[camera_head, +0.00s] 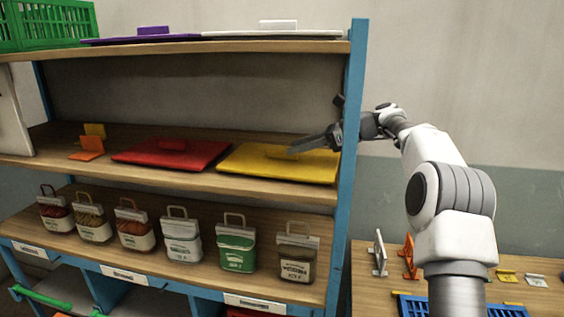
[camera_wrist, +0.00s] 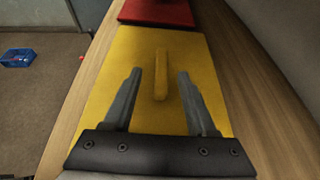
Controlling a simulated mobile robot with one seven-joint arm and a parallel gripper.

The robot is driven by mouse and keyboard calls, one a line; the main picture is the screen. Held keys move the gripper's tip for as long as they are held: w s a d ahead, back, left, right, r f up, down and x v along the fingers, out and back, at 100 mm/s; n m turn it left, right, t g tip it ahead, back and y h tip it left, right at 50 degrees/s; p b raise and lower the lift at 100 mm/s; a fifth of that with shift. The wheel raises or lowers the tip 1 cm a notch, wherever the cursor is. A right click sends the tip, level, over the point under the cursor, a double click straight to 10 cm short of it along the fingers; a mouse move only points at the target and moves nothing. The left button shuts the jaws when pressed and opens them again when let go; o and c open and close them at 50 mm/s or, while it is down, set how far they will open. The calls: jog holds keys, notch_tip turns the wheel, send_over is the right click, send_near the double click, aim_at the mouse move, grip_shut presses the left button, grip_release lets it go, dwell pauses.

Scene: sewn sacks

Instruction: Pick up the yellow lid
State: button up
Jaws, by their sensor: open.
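The yellow lid (camera_head: 256,166) is a flat square panel with a raised bar handle on top. It lies at the right end of the middle shelf, beside the red lid (camera_head: 165,154). My gripper (camera_head: 315,140) reaches in past the blue shelf post, over the right part of the yellow lid. In the wrist view the yellow lid (camera_wrist: 122,66) lies below my gripper (camera_wrist: 158,78). The two fingers are apart, with the handle (camera_wrist: 161,76) showing between them, closer to the right finger. I cannot tell how high the fingertips are above the lid.
The blue post (camera_head: 349,120) stands close to my gripper. The upper shelf (camera_head: 270,46) is above, holding a purple lid (camera_head: 150,36), a white lid (camera_head: 275,32) and a green crate (camera_head: 50,24). Several sacks stand on the lower shelf, including a green one (camera_head: 236,246). Orange pieces (camera_head: 88,146) are farther left.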

aim_at(282, 150)
jog(key=shift+p+x, duration=0.45)
jog(key=shift+x, duration=2.25)
jog(key=shift+w+d, duration=0.1)
jog(key=shift+w, duration=0.05)
grip_shut()
